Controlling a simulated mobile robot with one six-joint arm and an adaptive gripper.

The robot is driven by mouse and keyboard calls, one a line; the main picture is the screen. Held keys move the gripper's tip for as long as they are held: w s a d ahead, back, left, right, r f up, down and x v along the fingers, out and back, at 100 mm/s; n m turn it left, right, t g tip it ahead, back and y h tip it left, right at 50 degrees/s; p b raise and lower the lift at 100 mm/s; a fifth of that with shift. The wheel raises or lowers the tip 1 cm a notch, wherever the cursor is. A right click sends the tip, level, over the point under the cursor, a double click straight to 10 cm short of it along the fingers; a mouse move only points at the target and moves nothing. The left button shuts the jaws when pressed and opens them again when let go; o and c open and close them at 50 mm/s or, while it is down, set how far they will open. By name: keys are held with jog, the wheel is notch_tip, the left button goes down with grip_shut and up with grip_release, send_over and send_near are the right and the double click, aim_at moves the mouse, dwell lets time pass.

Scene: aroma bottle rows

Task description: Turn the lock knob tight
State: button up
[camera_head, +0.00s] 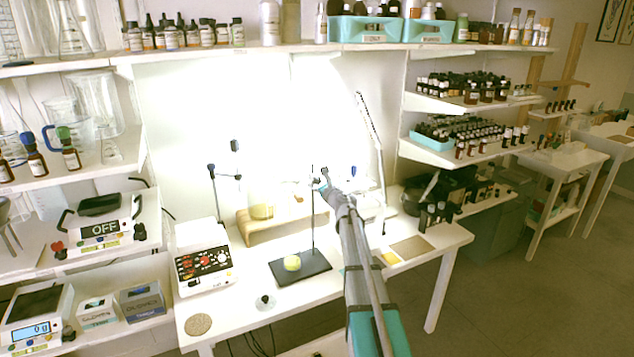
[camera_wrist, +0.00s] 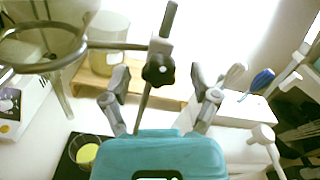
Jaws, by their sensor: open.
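The lock knob (camera_wrist: 158,69) is black and lobed, on a grey clamp on the upright rod (camera_wrist: 168,20) of a stand. A metal ring (camera_wrist: 22,67) reaches left from the clamp, with a glass vessel (camera_wrist: 45,25) at it. My gripper (camera_wrist: 158,78) is open, with one finger to each side of the knob in the wrist view; I see no clear contact. In the head view my gripper (camera_head: 322,183) is close to the stand's rod (camera_head: 313,220), above its dark base (camera_head: 318,264); the knob is too small to make out there.
A beaker with yellow contents (camera_wrist: 87,153) stands on the base below. A wooden riser (camera_head: 270,232) with a glass vessel is behind. A control box (camera_head: 203,262) stands left on the white table (camera_head: 250,318). A blue-handled tool (camera_wrist: 262,78) is at right.

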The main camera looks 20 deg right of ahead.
jog(key=shift+w, duration=0.75)
